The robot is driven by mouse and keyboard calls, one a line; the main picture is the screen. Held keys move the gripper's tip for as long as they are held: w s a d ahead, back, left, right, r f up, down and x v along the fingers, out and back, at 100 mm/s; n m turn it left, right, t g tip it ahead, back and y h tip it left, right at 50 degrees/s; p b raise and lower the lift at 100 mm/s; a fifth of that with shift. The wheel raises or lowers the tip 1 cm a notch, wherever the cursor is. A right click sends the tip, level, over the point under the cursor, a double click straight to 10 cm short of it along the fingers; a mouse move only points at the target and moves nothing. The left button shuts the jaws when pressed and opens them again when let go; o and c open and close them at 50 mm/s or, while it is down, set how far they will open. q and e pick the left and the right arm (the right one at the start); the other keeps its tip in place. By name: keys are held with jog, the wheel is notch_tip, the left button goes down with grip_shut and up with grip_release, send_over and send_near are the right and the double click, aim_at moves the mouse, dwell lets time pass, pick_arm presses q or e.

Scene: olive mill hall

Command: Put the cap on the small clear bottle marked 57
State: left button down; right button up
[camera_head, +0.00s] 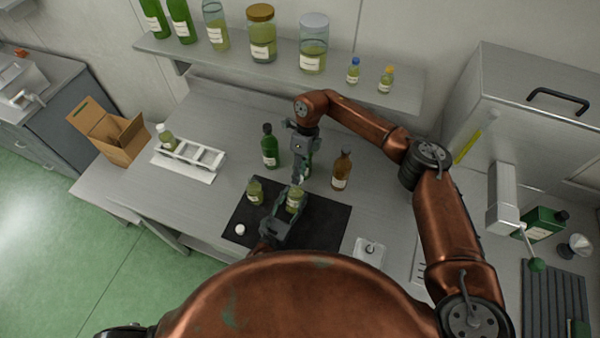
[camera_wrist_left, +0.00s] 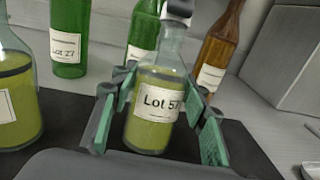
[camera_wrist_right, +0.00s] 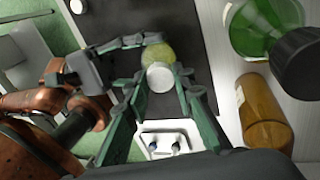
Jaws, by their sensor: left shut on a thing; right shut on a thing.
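The small clear bottle with yellow-green oil (camera_wrist_left: 150,119) carries a label reading Lot 57 and stands upright at the dark mat (camera_head: 318,232). My left gripper (camera_wrist_left: 158,125) is shut around its body; the bottle also shows in the head view (camera_head: 295,201). My right gripper (camera_wrist_right: 160,92) points down from above and is shut on a white cap (camera_wrist_right: 160,76). In the left wrist view the cap (camera_wrist_left: 178,9) is at the bottle's mouth, at the top edge. I cannot tell whether it touches the neck or is seated.
Another small bottle (camera_head: 254,191) and a loose white cap (camera_head: 240,230) are on the mat's left. A green bottle (camera_head: 270,150) and an amber bottle (camera_head: 341,172) stand behind. A white rack (camera_head: 188,156) is left, a small white tray (camera_head: 369,252) right. A shelf (camera_head: 285,60) overhangs the back.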

jog(key=shift+s+f, duration=0.15)
jog(key=shift+f, duration=0.1)
jog(key=shift+c, duration=0.3)
jog(key=o, duration=0.4)
jog(key=shift+a, duration=0.1)
jog(key=o, duration=0.4)
jog(key=shift+r, duration=0.1)
jog(key=v, duration=0.4)
jog(key=shift+r, duration=0.25)
jog(key=shift+c, duration=0.2)
